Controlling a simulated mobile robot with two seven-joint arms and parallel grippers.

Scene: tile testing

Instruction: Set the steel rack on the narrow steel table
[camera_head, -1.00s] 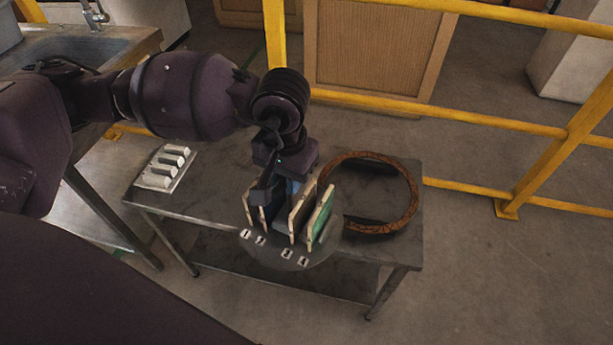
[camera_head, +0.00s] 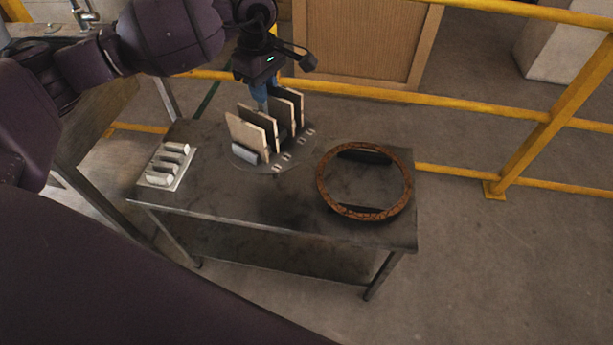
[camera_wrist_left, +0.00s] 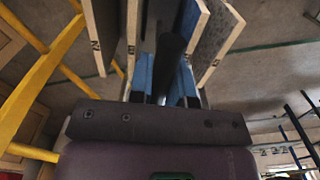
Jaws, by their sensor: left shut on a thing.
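The steel rack (camera_head: 243,159) is a thin round plate with small numbered labels and several upright tiles (camera_head: 247,136). It is at the back edge of the narrow steel table (camera_head: 265,205); I cannot tell whether it rests on the top or hangs just above it. My left gripper (camera_head: 262,101) is above the rack, pointing down among the tiles. In the left wrist view its blue fingers (camera_wrist_left: 164,82) are shut on the rack's dark upright post (camera_wrist_left: 172,58), with tiles on both sides. My right gripper is not in view.
A brown ring (camera_head: 324,190) lies on the table's right part. A plate with several white blocks (camera_head: 168,164) lies at its left end. The front middle of the tabletop is clear. A yellow railing (camera_head: 470,111) runs behind the table, and a sink (camera_head: 52,29) is at the upper left.

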